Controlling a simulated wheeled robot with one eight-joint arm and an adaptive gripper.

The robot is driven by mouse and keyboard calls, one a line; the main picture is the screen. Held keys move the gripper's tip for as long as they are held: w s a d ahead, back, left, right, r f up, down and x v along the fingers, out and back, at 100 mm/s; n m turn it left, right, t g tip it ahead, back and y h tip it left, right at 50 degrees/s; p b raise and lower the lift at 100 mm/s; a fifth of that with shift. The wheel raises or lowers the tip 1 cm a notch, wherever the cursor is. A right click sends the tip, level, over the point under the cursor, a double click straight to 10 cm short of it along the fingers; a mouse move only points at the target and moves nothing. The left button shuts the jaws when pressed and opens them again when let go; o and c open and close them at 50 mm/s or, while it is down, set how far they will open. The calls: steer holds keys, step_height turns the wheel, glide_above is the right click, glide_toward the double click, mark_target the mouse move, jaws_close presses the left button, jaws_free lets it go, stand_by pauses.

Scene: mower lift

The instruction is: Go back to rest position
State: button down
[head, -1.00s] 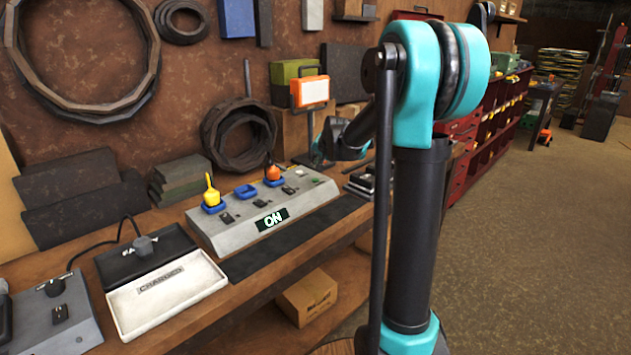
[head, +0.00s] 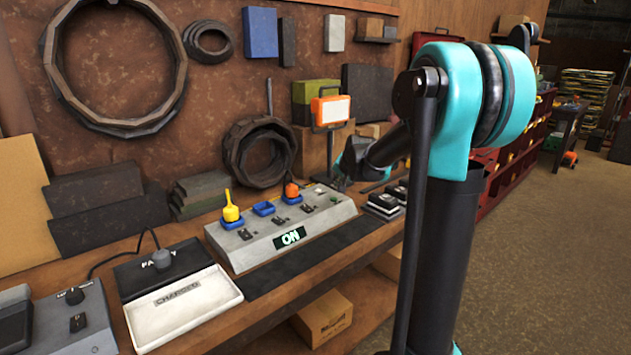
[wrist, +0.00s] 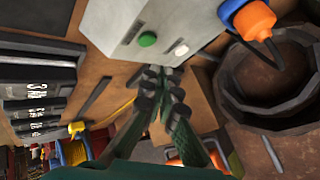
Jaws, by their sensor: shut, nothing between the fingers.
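My gripper (head: 338,182) is at the back right end of the grey control box (head: 300,250), partly hidden by distance and its own wrist. In the wrist view my gripper (wrist: 160,76) has its fingertips together with nothing between them, close to the end of the box (wrist: 145,25). I cannot tell whether it touches the box. The box has a lit "ON" display (head: 290,237), a yellow plug (head: 230,208) and an orange plug (head: 292,190). The orange plug also shows in the wrist view (wrist: 252,20).
A white "CHARGED" tray (head: 185,310) and a black tray (head: 160,270) lie left of the box. Dark battery blocks (head: 385,200) stand to its right. An orange lamp (head: 330,108) and black coils (head: 258,152) are behind. The floor (head: 540,270) at the right is clear.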

steer(key=s+d+f+n+g, duration=0.1)
steer(key=s+f, duration=0.4)
steer(key=s, duration=0.7)
steer(key=s+d+f+n+g+h, duration=0.1)
steer(key=s+f, duration=0.5)
steer(key=s, duration=0.7)
steer(key=s+d+f+n+g, duration=0.1)
steer(key=s+f+n, duration=0.3)
steer(key=s, duration=0.9)
steer(key=shift+d+f+g+h, duration=0.35)
steer(key=shift+f+g, duration=0.35)
steer(key=shift+f, duration=0.2)
steer(key=shift+s, duration=0.1)
